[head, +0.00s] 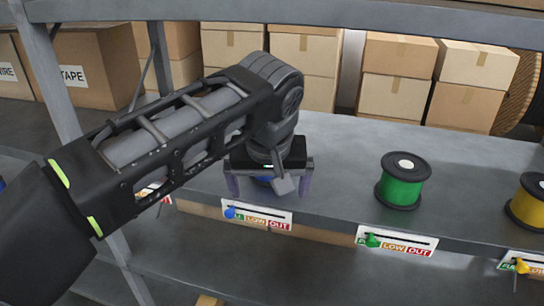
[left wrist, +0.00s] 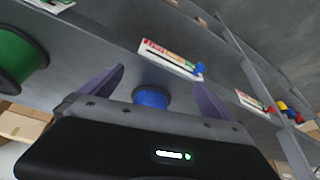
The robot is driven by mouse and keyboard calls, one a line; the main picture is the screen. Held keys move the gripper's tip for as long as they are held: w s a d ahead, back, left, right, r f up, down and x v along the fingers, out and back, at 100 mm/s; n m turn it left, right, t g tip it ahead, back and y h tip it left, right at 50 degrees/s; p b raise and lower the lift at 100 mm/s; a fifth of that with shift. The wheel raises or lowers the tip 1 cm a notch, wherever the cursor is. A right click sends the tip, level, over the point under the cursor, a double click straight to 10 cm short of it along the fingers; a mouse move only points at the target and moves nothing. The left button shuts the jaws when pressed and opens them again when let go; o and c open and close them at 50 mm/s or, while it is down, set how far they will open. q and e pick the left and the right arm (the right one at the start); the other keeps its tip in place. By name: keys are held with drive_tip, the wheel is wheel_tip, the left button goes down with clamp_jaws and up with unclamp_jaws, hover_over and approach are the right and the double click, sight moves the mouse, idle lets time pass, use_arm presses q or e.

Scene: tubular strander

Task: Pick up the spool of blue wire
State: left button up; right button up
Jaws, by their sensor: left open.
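The spool of blue wire (left wrist: 150,97) shows in the left wrist view between my left gripper's two fingers, partly hidden by the gripper body. In the head view only a bit of blue (head: 264,179) shows beneath the gripper. My left gripper (head: 268,188) is open above the shelf, with one purple finger on each side of the spool. The fingers also show in the left wrist view (left wrist: 165,92). I cannot tell whether they touch the spool. My right gripper is in neither view.
A green spool (head: 402,181) and a yellow spool (head: 528,201) stand to the right on the metal shelf (head: 335,150). Level labels with coloured sliders line the shelf's front edge, including one below the gripper (head: 257,218). Cardboard boxes (head: 397,75) stand behind. A shelf post (head: 50,80) rises at left.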

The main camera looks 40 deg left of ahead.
use_arm(q)
drive_tip(key=w, duration=0.1)
drive_tip(key=p, duration=0.2)
hover_over(261, 181)
drive_tip(key=d, duration=0.3)
drive_tip(key=shift+s+a, duration=0.15)
drive_tip(key=shift+a, duration=0.1)
drive_tip(key=w+a+p, duration=0.1)
drive_tip(key=w, duration=0.1)
drive_tip(key=w+a+p, duration=0.1)
drive_tip(key=w+a, duration=0.1)
drive_tip(key=shift+w+f, duration=0.1)
drive_tip(key=shift+w, duration=0.05)
drive_tip(key=shift+w+a+f, duration=0.1)
drive_tip(key=shift+a+f, duration=0.05)
drive_tip(key=shift+f, duration=0.35)
drive_tip(key=shift+c, duration=0.4)
drive_tip(key=shift+r, duration=0.1)
drive_tip(key=c, duration=1.7)
